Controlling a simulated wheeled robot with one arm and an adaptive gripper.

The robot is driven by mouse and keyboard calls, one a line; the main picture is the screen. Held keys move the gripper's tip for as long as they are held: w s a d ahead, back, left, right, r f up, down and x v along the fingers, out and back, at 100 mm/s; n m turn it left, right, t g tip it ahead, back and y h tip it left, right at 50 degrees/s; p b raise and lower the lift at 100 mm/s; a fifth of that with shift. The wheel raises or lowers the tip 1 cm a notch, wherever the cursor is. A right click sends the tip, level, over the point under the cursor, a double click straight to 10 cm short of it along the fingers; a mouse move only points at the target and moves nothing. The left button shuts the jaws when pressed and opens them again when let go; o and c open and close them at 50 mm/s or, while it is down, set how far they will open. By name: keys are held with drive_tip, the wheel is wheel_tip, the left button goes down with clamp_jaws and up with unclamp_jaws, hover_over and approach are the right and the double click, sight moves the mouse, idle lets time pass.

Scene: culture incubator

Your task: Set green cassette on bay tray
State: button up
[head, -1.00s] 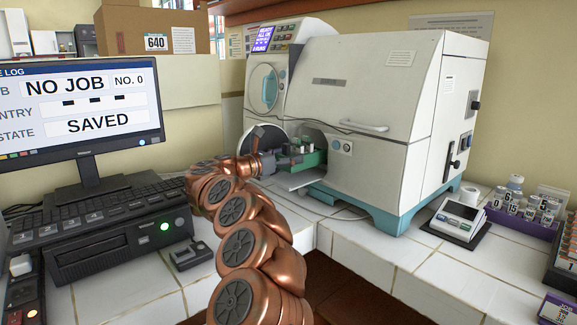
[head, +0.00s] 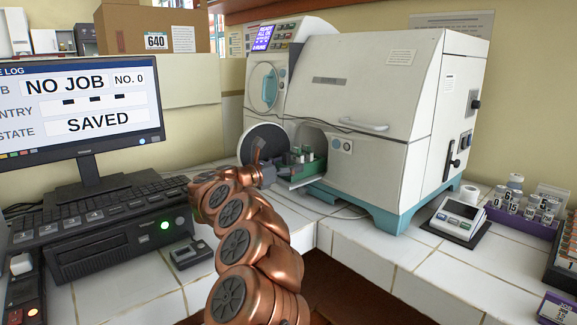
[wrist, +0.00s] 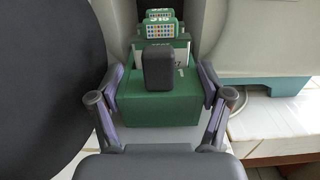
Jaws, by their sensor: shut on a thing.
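The green cassette (head: 312,169) is at the open round mouth of the white incubator, partly inside it. In the wrist view the cassette (wrist: 162,108) fills the space between the two fingers, with a dark upright block in front and green labelled cards behind. My gripper (wrist: 161,80) is shut on its sides; in the head view the gripper (head: 270,174) reaches in from the left. The pale bay tray (head: 303,184) shows as a thin edge below the cassette. I cannot tell whether the cassette touches it.
The round incubator door (head: 262,144) stands open, left of the mouth and close to my gripper. The white incubator (head: 360,100) rises on the right. A monitor (head: 80,108) and keyboard (head: 100,200) stand left. White tiled counter (head: 350,236) is clear in front.

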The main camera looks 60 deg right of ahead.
drive_tip(key=shift+f, duration=0.1)
drive_tip(key=o, duration=1.3)
drive_tip(key=shift+r, duration=0.25)
drive_tip(key=v, duration=1.2)
drive_tip(key=shift+f+b, duration=0.1)
drive_tip(key=shift+b, duration=0.2)
